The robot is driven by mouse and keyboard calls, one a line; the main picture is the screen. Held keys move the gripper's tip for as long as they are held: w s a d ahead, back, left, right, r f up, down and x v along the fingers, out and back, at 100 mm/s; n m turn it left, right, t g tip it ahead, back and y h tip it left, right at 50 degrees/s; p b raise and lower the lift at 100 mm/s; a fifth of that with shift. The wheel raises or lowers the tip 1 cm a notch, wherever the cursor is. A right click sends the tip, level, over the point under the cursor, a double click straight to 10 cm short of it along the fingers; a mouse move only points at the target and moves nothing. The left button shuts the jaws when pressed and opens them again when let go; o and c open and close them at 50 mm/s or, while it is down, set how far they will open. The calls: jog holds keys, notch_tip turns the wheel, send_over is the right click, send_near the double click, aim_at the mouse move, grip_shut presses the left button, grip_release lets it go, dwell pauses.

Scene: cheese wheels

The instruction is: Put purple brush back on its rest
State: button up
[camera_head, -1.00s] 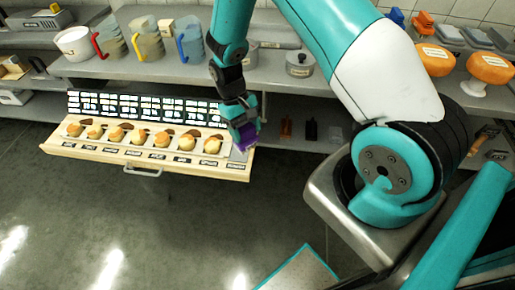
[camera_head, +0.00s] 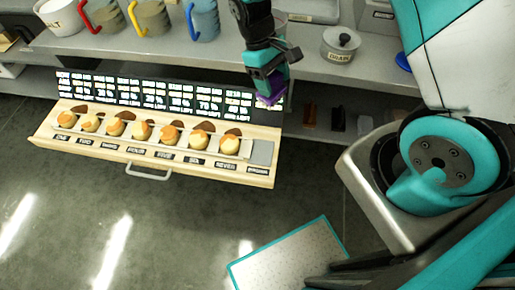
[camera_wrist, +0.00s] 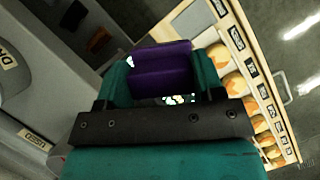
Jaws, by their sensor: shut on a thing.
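The purple brush (camera_head: 270,88) is between the fingers of my gripper (camera_head: 268,84), held above the right end of the wooden drawer. In the wrist view the purple brush (camera_wrist: 161,68) sits between the two teal fingers of my gripper (camera_wrist: 162,78), which is shut on it. The brush's lower end is hidden. The open drawer (camera_head: 100,151) holds a row of several round, cheese-like pieces and has a bare grey plate (camera_head: 262,153) at its right end. I cannot tell which thing is the brush's rest.
A lit display panel (camera_head: 140,95) stands behind the drawer. A lidded pot (camera_head: 341,45) and several jugs with coloured handles stand on the shelf above. Several dark and brown items hang below the shelf at right. A teal-edged plate (camera_head: 290,262) is at the lower middle.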

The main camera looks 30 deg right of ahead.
jog(key=s+a+r+n+t+h+b, duration=0.1)
jog(key=s+a+r+n+h+b, duration=0.1)
jog(key=s+a+n+b, duration=0.3)
jog(key=shift+n, duration=0.6)
notch_tip(320, 180, down, 18)
jog(key=shift+f+p, duration=0.1)
jog(key=shift+p, duration=0.3)
jog(key=shift+f, duration=0.15)
jog(key=o, duration=0.8)
jog(key=shift+o, duration=0.2)
